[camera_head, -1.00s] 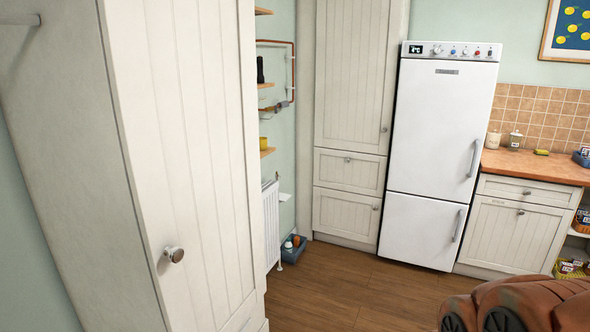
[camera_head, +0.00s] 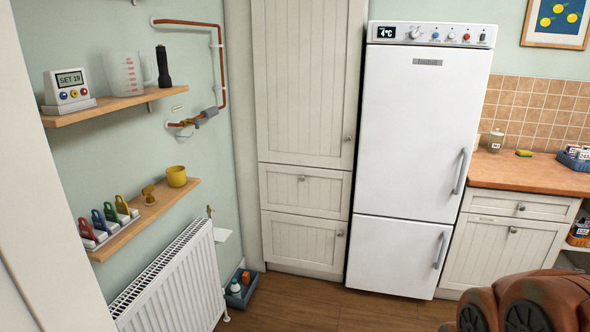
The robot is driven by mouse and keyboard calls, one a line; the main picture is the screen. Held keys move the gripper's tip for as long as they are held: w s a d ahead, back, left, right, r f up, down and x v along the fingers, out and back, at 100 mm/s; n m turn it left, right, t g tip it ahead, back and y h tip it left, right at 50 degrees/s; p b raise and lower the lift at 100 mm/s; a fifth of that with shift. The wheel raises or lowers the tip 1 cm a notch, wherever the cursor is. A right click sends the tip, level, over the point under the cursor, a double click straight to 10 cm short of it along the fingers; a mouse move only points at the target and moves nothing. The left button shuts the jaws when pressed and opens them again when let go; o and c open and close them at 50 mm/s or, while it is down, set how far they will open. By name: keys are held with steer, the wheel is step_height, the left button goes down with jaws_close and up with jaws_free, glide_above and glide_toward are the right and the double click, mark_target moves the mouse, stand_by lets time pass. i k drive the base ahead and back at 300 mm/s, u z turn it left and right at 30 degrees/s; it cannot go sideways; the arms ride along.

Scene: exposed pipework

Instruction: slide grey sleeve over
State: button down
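Copper pipework (camera_head: 223,70) runs along the left wall, across the top, down, and back to the left at the bottom. A grey sleeve (camera_head: 207,114) sits on the lower pipe run, near the corner by the tall cupboard. To its left a short bare copper length (camera_head: 180,124) shows, with white fittings on the pipe. At this size I cannot tell exactly what the sleeve covers. My gripper is not in view; only a brown-orange part of my own body shows at the bottom right.
Wall shelves (camera_head: 120,103) hold a control box (camera_head: 70,88), a jug (camera_head: 126,74), a black torch (camera_head: 163,66) and a yellow mug (camera_head: 176,176). A radiator (camera_head: 175,280) stands below, with a blue tray (camera_head: 241,288) beside it. A fridge (camera_head: 415,130) stands right. Wooden floor (camera_head: 300,300) is clear.

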mark_target(209, 112)
steer(key=u, duration=0.3)
steer(key=i, duration=1.85)
steer(key=u, duration=1)
steer(key=i, duration=0.8)
steer(key=u, duration=0.25)
